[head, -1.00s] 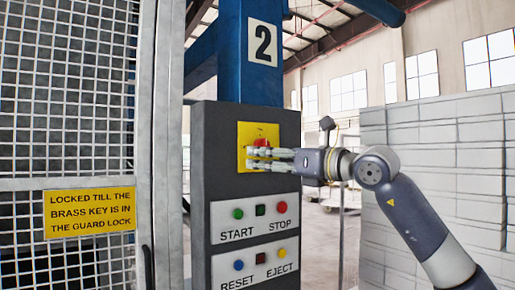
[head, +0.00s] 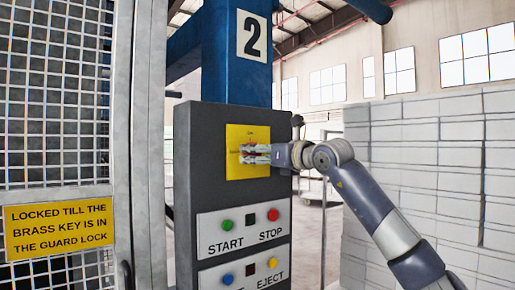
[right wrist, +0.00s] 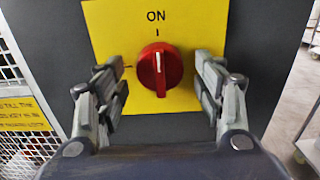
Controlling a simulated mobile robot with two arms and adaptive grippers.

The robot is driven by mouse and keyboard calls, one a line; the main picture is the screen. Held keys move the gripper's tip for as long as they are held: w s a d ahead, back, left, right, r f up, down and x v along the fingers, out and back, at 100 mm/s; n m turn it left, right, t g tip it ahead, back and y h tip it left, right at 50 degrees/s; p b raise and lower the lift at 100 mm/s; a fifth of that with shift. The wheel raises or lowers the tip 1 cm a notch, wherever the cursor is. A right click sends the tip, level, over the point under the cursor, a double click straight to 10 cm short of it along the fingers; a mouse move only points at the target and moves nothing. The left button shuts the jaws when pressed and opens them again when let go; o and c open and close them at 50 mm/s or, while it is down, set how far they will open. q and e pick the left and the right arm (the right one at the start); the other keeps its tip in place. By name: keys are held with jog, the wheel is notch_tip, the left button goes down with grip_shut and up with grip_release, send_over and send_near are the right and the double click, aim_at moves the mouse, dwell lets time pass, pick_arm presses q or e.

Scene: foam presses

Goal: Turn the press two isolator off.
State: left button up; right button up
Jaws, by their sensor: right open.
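The press two isolator is a red rotary knob (right wrist: 160,69) on a yellow plate (head: 236,169) on the dark grey press cabinet (head: 190,150). In the right wrist view its white pointer line stands upright, toward the ON mark above. My right gripper (right wrist: 165,88) is open, with one finger on each side of the knob; a gap shows between each finger and the knob. In the head view the right gripper (head: 256,154) covers most of the knob. My left gripper is not in view.
Below are START (head: 228,225), STOP (head: 273,215), RESET and EJECT buttons on white panels. At left stands a mesh guard gate (head: 60,120) with a yellow lock sign (head: 58,228). White stacked blocks (head: 430,160) stand at right.

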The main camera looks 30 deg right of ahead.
jog(key=shift+w, duration=0.25)
jog(key=shift+c, duration=1.1)
jog(key=c, duration=0.9)
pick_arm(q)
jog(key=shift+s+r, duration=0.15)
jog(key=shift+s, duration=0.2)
pick_arm(e)
jog(key=shift+o, duration=0.2)
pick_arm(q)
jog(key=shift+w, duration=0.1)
